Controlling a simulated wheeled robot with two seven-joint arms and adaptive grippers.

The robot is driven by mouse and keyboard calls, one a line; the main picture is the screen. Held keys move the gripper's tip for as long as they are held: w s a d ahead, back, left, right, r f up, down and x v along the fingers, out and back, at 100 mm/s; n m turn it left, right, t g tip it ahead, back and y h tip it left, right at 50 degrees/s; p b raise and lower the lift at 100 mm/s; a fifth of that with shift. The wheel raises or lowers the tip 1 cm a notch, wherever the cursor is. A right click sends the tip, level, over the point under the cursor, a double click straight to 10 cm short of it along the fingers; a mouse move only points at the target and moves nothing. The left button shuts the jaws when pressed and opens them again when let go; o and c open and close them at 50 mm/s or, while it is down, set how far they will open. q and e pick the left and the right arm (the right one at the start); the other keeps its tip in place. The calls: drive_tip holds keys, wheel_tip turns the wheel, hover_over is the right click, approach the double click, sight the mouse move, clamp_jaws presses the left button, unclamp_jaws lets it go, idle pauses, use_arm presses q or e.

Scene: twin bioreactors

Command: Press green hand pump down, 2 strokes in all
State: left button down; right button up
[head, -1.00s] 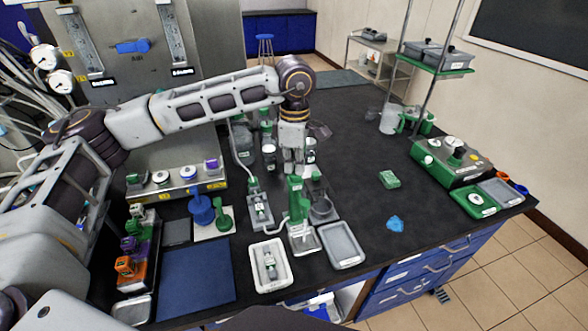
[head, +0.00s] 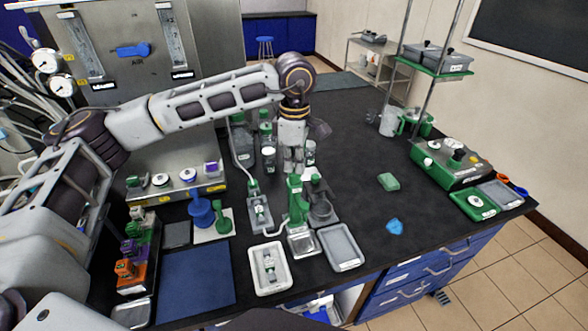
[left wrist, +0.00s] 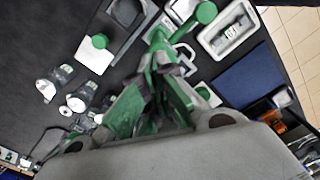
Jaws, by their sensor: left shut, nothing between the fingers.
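The green hand pump (head: 297,208) stands upright near the front middle of the black bench, with a silver base at its foot. My left gripper (head: 292,167) is shut and empty, pointing down just above and behind the pump's top. In the left wrist view, my gripper's fingers (left wrist: 163,72) are close to the green pump parts, and they partly hide them. I cannot tell whether the fingertips touch the pump. My right gripper is not in view.
A white tray (head: 287,276) and a grey tray (head: 357,262) flank the pump in front. Bottles (head: 268,157) stand behind, near my gripper. A green block (head: 388,181) and blue crumpled piece (head: 394,226) lie to the right. The bench's right middle is mostly clear.

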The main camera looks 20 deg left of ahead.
use_arm(q)
drive_tip(key=shift+r+p, duration=0.4)
drive_tip(key=shift+r, duration=0.65)
drive_tip(key=shift+r, duration=0.1)
drive_tip(key=shift+r+p, duration=1.3)
drive_tip(key=shift+r, duration=1.65)
drive_tip(key=shift+r, duration=0.1)
wheel_tip(320, 180, up, 10)
drive_tip(key=p, duration=1)
